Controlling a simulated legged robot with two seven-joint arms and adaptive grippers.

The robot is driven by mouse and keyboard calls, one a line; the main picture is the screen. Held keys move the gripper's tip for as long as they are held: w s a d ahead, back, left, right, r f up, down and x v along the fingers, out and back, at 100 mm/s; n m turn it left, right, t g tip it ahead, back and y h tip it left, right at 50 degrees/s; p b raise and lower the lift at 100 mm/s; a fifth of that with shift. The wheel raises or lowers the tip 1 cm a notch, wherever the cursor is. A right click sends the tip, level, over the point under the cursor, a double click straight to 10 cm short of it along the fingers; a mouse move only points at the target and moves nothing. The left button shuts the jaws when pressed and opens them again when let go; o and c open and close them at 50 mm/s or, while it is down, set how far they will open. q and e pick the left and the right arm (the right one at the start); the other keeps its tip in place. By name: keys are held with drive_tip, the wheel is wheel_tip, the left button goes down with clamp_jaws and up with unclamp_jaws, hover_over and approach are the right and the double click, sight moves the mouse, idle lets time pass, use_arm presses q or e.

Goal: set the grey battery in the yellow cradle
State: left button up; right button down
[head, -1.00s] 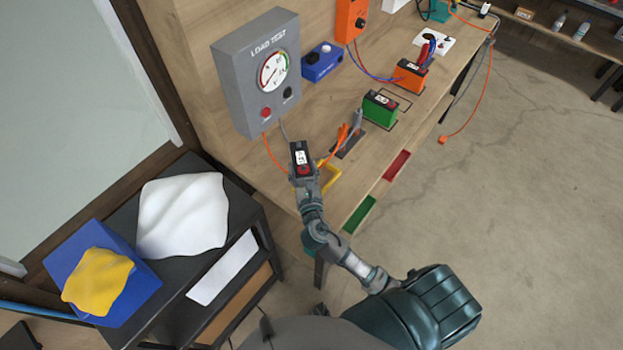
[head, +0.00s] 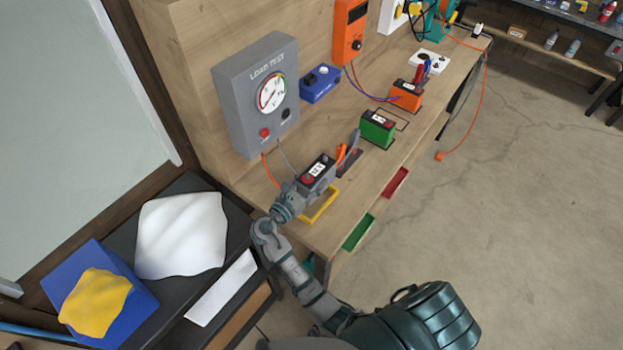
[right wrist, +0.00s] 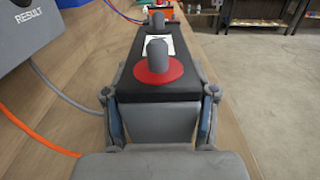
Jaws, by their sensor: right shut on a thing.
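The grey battery (head: 316,177) has a black top with a white label and a red terminal ring. My right gripper (head: 301,189) is shut on its near end. In the right wrist view the battery (right wrist: 155,122) sits between the two fingers (right wrist: 158,125), its red-ringed terminal toward me. The yellow cradle (head: 322,208) is a frame on the bench. The battery is just up and left of it in the head view, partly covering its far side. I cannot tell the height of the battery over the bench. My left gripper is out of view.
The grey load test box (head: 258,95) stands left of the battery, with orange and grey cables by it. Orange clamps (head: 341,152), a green battery (head: 377,129) and an orange battery (head: 407,96) are farther along the bench. Red and green trays (head: 358,232) line its front edge.

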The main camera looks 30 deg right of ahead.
drive_tip(key=shift+r, duration=0.15)
drive_tip(key=shift+s+a+r+p, duration=0.1)
drive_tip(key=shift+a+r+p, duration=0.05)
drive_tip(key=shift+p, duration=0.4)
drive_tip(key=shift+f+b, duration=0.5)
drive_tip(key=shift+f, duration=0.4)
drive_tip(key=shift+f+b, duration=0.6)
drive_tip(key=shift+f, duration=1.1)
drive_tip(key=shift+r+p, duration=0.25)
drive_tip(key=shift+p, duration=0.35)
drive_tip(key=shift+p, duration=0.3)
